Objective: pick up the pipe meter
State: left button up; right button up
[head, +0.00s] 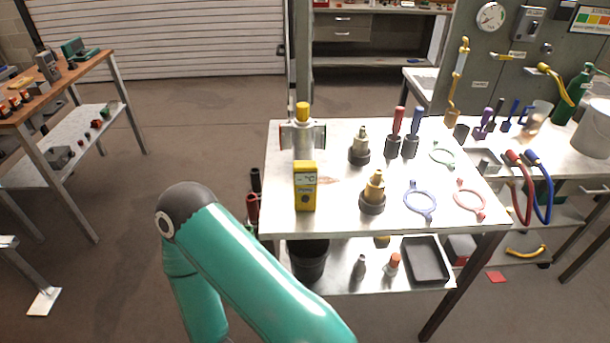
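A yellow handheld meter (305,198), marked °C on a pale display, stands upright near the front left of the white workbench top (330,222). It looks like the pipe meter. Its front faces me and nothing covers it. Just behind it stands a grey metal fitting with a yellow cap (302,112). One of my teal arms shows in the lower middle, left of and in front of the bench. Its gripper is out of frame, and neither gripper is in view.
Brass fittings (373,188) stand right of the meter. A blue ring clamp (420,200) and a pink one (470,199) lie farther right. The lower shelf holds a dark tray (426,260) and a black bucket (308,262). Open floor lies to the left.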

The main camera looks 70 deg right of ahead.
aim_at(305, 173)
jog(key=z, duration=0.25)
jog(key=k, duration=1.6)
jog(key=z, duration=0.95)
jog(key=i, duration=1.05)
